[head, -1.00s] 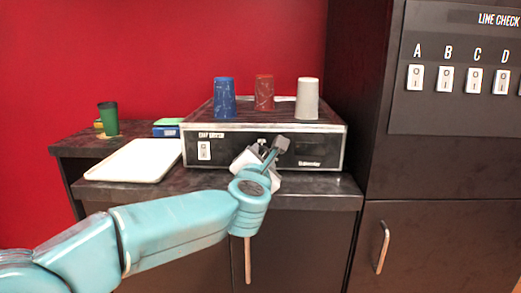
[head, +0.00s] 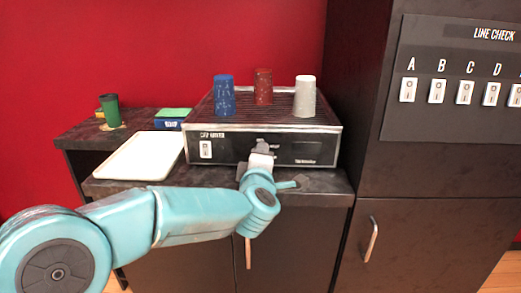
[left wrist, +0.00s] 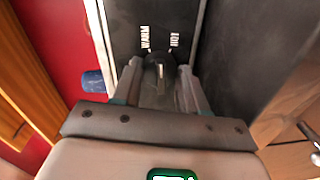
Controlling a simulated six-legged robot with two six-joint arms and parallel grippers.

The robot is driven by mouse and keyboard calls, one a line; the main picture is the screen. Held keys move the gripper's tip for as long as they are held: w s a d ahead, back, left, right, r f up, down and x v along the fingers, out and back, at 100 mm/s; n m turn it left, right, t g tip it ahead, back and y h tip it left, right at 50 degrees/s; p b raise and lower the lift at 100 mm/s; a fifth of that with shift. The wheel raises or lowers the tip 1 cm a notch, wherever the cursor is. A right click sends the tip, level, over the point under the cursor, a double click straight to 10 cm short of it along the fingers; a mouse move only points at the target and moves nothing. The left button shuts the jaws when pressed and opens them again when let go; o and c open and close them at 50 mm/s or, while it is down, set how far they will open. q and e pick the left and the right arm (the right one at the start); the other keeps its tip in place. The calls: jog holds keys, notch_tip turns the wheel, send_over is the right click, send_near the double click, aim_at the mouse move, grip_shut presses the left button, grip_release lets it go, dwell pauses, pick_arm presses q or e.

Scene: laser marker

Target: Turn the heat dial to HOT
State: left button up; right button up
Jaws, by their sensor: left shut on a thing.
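The heat dial (left wrist: 158,60) is a dark knob on the black front panel of the warmer (head: 225,148). The left wrist view shows it between my left gripper's fingers, beside the printed words WARM (left wrist: 145,38) and HOT (left wrist: 174,40). My left gripper (head: 263,150) is shut on the dial at the middle of the panel. It hides the dial in the head view, and I cannot tell clearly where the dial's mark points. My right gripper is in neither view.
Blue (head: 224,95), red (head: 263,87) and white (head: 305,96) cups stand upside down on the warmer. A white switch (head: 206,149) is at the panel's left. A white tray (head: 140,158) lies left of the warmer. A dark cabinet (head: 430,170) with labelled switches stands at the right.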

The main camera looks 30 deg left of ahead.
pick_arm(q)
jog(key=m+p, duration=0.2)
jog(key=m, duration=0.1)
jog(key=shift+r+y, duration=0.15)
jog(key=shift+y, duration=0.15)
jog(key=shift+m+p, duration=0.95)
jog(key=shift+m, duration=0.65)
jog(key=o, duration=1.1)
jog(key=shift+f, duration=0.2)
jog(key=shift+c, duration=0.2)
jog(key=v, duration=1.6)
jog(key=shift+d+p, duration=0.25)
jog(key=shift+p, duration=0.1)
